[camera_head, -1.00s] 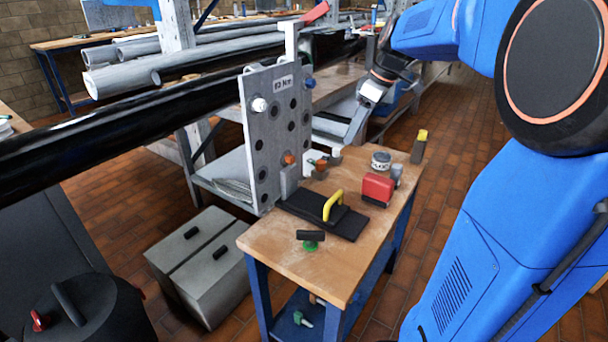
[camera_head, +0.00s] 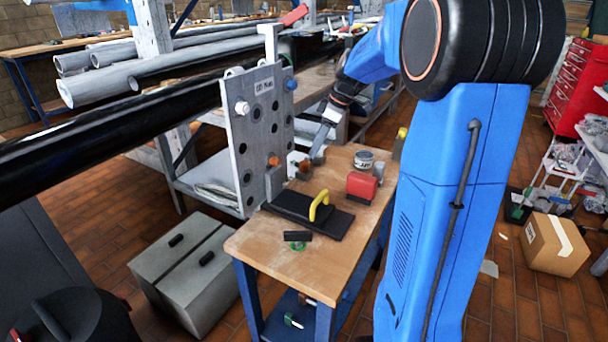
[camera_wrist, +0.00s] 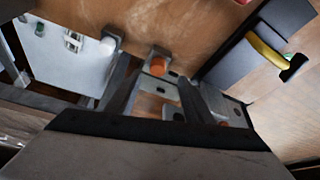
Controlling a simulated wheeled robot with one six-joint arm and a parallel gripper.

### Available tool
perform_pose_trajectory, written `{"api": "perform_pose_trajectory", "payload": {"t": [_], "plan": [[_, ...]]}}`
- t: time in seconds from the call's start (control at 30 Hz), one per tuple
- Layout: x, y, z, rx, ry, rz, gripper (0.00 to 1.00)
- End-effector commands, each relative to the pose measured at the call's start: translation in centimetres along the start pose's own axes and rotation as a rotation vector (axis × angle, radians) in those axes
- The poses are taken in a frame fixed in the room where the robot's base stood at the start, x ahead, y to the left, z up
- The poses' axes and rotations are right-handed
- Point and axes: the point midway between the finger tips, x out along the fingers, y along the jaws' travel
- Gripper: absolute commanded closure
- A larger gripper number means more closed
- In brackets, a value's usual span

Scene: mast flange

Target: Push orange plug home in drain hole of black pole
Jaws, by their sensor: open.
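My gripper (camera_head: 318,150) is low over the bench, just right of the grey flange plate (camera_head: 240,112). Its two fingers are apart in the wrist view (camera_wrist: 157,82), with nothing clearly held between them. An orange round piece on a small grey holder (camera_wrist: 158,66) shows between and beyond the fingers; it seems to be the orange piece on the bench (camera_head: 304,165). Another orange piece (camera_head: 273,160) is at the flange plate and shows in the wrist view (camera_wrist: 222,124). I cannot tell which is the plug. The black pole (camera_head: 110,133) runs behind the plate; its drain hole cannot be made out.
The wooden bench (camera_head: 260,245) holds a black float with a yellow handle (camera_head: 318,207), a red block (camera_head: 362,186), a round tin (camera_head: 363,160) and a black-and-green tool (camera_head: 298,239). Grey boxes (camera_head: 180,270) stand on the floor.

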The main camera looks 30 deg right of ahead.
Motion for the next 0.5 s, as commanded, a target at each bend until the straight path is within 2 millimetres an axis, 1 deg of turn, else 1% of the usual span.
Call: {"api": "perform_pose_trajectory", "payload": {"t": [0.03, 0.13, 0.2, 0.37, 0.5], "plan": [[0.8, -0.1, 0.0, 0.000, -0.001, -0.002, 0.53], [2.0, 0.0, 0.0, 0.000, 0.000, -0.001, 0.53], [2.5, 0.0, 0.0, 0.000, -0.001, -0.001, 0.53], [3.0, 0.0, 0.0, 0.000, -0.001, 0.000, 0.53], [4.2, 0.1, -0.3, -0.001, -0.001, -0.002, 0.53]]}}
